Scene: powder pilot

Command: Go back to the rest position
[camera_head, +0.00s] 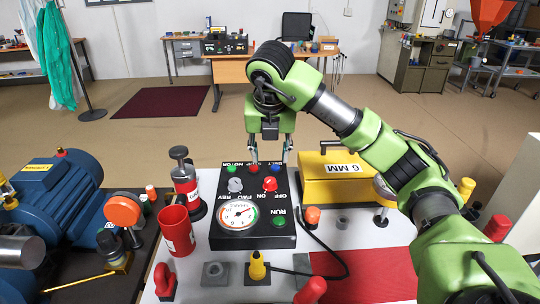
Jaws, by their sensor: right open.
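My right gripper (270,160) points down over the far edge of a black control box (238,242), its two fingers spread with nothing between them. Its green arm comes in from the right and passes over the yellow 6 MM block (335,190). The box carries several coloured lamps, a grey knob (235,185), a red knob (270,184), a round dial (238,215) and a green RUN button (278,221). I cannot tell whether the fingertips touch the box. My left gripper is not in view.
A blue motor (50,195) fills the left side. Several small coloured pieces stand at the front, near a red mat (365,272). Beyond is open floor, then a wooden desk (228,71).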

